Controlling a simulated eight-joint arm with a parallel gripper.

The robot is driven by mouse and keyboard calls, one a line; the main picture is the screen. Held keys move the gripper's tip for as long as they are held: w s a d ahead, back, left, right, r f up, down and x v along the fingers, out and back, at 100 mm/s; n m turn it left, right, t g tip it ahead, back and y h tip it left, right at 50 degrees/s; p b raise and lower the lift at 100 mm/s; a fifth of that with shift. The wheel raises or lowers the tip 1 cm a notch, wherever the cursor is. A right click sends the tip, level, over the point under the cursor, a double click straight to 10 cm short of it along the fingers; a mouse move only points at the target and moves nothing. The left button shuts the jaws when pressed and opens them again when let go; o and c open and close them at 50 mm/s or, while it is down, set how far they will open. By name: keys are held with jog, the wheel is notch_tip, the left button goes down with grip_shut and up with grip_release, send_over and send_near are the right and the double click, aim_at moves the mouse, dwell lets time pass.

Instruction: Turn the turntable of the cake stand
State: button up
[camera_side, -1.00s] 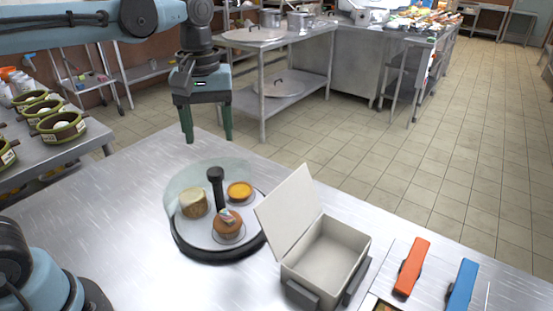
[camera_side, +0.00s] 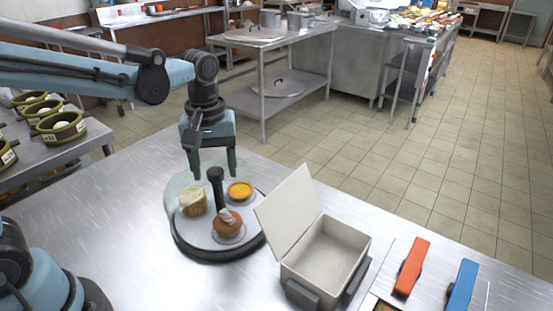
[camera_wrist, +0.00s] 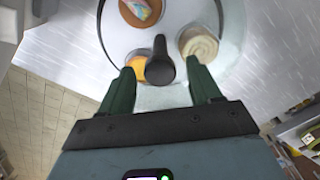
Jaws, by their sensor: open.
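The cake stand's round turntable (camera_side: 225,251) has a dark rim and a light top, with a clear curved cover at its back left. A black upright post (camera_side: 215,187) with a rounded top rises from its middle; it also shows in the wrist view (camera_wrist: 160,62). A pale cake (camera_side: 193,204), an orange tart (camera_side: 240,190) and a brown muffin (camera_side: 228,224) with a colourful top stand around the post. My gripper (camera_side: 213,176) is open and empty above the back of the stand, its green fingers pointing down. In the wrist view, the post top lies between and beyond the fingertips (camera_wrist: 162,80).
An open cream box (camera_side: 325,252) with a raised lid stands right of the stand. An orange-handled item (camera_side: 411,266) and a blue-handled item (camera_side: 461,286) lie farther right. Green pots (camera_side: 60,127) stand on the left counter. The metal table (camera_side: 120,215) is clear left of the stand.

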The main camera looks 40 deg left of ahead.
grip_shut()
jog(key=shift+n, duration=12)
